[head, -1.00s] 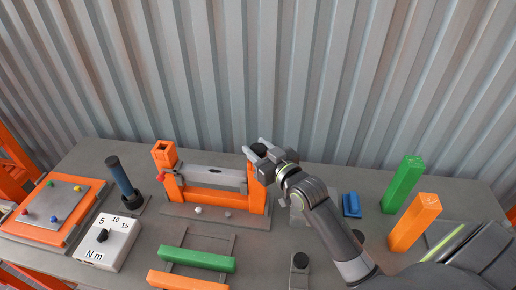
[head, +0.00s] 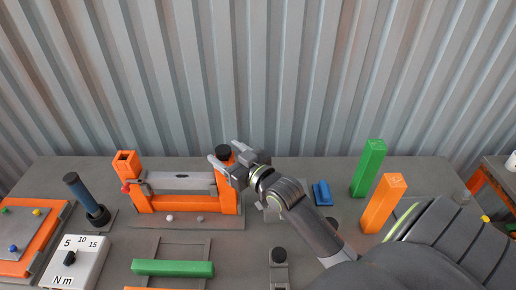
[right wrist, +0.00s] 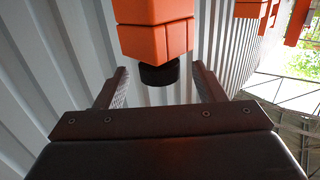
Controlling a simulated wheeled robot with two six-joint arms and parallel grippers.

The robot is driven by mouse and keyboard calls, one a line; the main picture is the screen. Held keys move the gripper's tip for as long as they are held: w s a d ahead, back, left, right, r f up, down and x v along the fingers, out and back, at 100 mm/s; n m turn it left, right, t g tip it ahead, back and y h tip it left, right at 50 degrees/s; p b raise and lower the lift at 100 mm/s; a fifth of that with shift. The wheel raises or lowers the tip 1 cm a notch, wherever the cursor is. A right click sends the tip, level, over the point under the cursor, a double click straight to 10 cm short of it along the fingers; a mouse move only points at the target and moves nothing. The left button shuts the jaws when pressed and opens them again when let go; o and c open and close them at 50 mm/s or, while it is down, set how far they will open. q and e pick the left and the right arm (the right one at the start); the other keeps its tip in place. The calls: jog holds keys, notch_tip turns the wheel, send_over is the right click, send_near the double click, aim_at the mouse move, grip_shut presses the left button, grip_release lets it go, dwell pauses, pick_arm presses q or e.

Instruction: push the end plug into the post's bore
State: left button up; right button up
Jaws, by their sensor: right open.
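The orange post (head: 227,196) stands upright at the right end of the orange frame. The black end plug (head: 223,151) sits at its top, with a dark part standing out above the orange. In the right wrist view the plug (right wrist: 158,76) shows at the end of the post (right wrist: 155,38), which looks upside down there. How deep it sits in the bore is hidden. My right gripper (head: 227,155) is open, its fingers to the right of and around the plug. In the right wrist view the fingers (right wrist: 160,90) are clear on both sides. My left gripper is out of view.
Green (head: 368,168) and orange (head: 383,204) posts stand right. A blue block (head: 322,194) and dial box (head: 73,262) lie on the grey bench.

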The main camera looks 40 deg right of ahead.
jog(key=s+d+b, duration=0.1)
jog(key=s+d, duration=0.1)
jog(key=s, duration=1.3)
jog(key=shift+r+b, duration=0.3)
jog(key=shift+r, duration=0.1)
jog(key=shift+s, duration=0.1)
